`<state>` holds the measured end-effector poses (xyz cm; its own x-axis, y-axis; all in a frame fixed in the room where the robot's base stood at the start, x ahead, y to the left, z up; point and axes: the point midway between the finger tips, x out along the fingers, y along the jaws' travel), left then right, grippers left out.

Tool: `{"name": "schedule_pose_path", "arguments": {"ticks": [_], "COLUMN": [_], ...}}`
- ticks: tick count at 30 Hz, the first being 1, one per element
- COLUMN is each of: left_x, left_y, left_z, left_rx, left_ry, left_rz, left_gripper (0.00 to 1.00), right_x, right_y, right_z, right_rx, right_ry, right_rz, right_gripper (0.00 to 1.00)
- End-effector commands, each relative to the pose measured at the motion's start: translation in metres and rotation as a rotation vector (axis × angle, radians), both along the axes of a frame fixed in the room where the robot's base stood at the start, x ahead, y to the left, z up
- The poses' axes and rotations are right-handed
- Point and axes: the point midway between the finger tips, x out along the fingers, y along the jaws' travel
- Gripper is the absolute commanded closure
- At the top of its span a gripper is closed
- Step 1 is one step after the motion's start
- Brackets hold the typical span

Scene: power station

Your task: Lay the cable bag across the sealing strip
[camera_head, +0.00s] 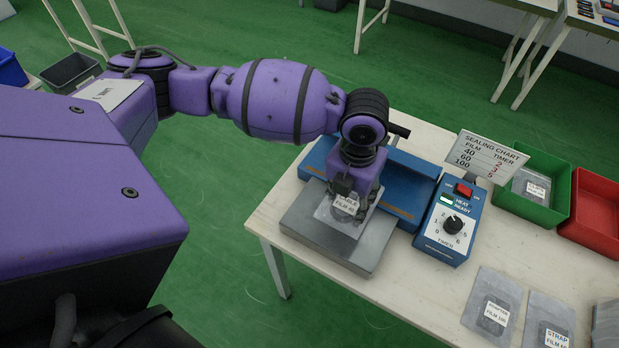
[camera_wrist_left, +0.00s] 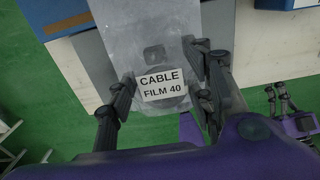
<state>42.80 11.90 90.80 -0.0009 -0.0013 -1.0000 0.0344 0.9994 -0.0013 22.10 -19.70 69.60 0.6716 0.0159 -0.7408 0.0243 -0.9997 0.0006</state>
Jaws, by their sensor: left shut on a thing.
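The cable bag, a clear film bag labelled CABLE FILM 40, hangs from my left gripper (camera_head: 345,188) over the sealer's grey platform (camera_head: 313,228). The bag (camera_wrist_left: 120,40) fills the middle of the wrist view, and the gripper's fingers (camera_wrist_left: 161,98) are shut on it around the label. The sealing strip (camera_head: 402,213) is a thin brown line along the front of the blue sealer; my gripper hides its middle. I cannot tell whether the bag touches the strip or platform. A purple arm with dark fingers (camera_wrist_left: 280,97), apparently my right gripper, shows at the wrist view's right edge.
The blue timer box (camera_head: 450,225) has a red switch, a green HEAT READY light and a dial. The sealing chart (camera_head: 487,155) stands behind it. A green bin (camera_head: 560,195) holds a bag; a red bin (camera_head: 595,205) stands beside it. Several bags (camera_head: 493,308) lie in front.

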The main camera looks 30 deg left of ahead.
Motion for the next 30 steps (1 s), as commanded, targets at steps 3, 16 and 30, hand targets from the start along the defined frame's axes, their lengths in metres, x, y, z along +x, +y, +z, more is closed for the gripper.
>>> {"name": "schedule_pose_path", "arguments": {"ticks": [3, 16, 30], "left_x": [0.004, 0.006, 0.007], "left_y": [0.006, 0.006, 0.005], "left_z": [-0.008, -0.038, -0.040], "left_rx": [0.001, 0.000, 0.000], "left_ry": [-0.001, -0.005, -0.006], "left_rz": [0.002, -0.001, -0.001], "left_gripper": [0.79, 0.79, 0.33], "right_x": [-0.002, -0.004, 0.002], "right_y": [-0.001, -0.006, -0.003], "right_z": [-0.001, -0.002, -0.001], "right_rx": [-0.001, -0.014, -0.006], "right_ry": [0.003, 0.006, -0.003], "right_rz": [0.000, 0.009, 0.004], "right_gripper": [1.00, 1.00, 1.00]}}
